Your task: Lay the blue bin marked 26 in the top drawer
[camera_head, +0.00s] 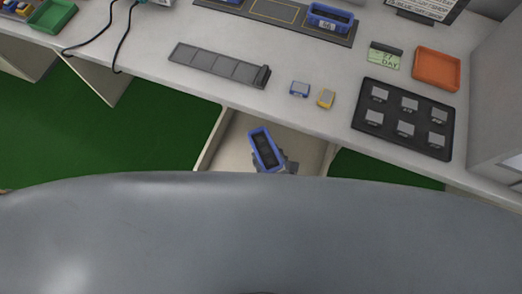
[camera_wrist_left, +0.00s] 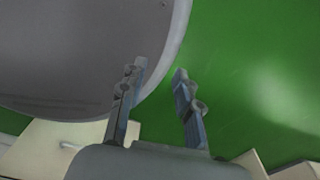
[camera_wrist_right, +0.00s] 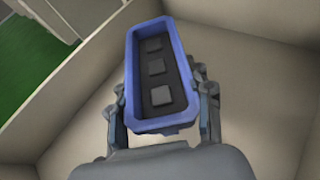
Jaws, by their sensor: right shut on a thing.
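A blue bin (camera_head: 256,136) with a dark inside is held over the open drawer (camera_head: 228,150). It also shows in the right wrist view (camera_wrist_right: 129,62), with three grey square pieces inside. Its number label is not visible. My right gripper (camera_wrist_right: 160,95) is shut on the bin, one finger on each long side; in the head view it (camera_head: 287,167) shows just beside the bin. In the right wrist view the drawer's pale floor (camera_wrist_right: 265,115) lies below, apparently empty. My left gripper (camera_wrist_left: 157,82) is open and empty over the green floor, away from the drawer.
Another blue bin (camera_head: 331,17), its label seeming to read 56, stands on a dark mat at the back. The table holds a grey slotted strip (camera_head: 215,64), small blue (camera_head: 299,89) and yellow (camera_head: 326,98) parts, a black tray (camera_head: 390,135) and an orange tray (camera_head: 437,68).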

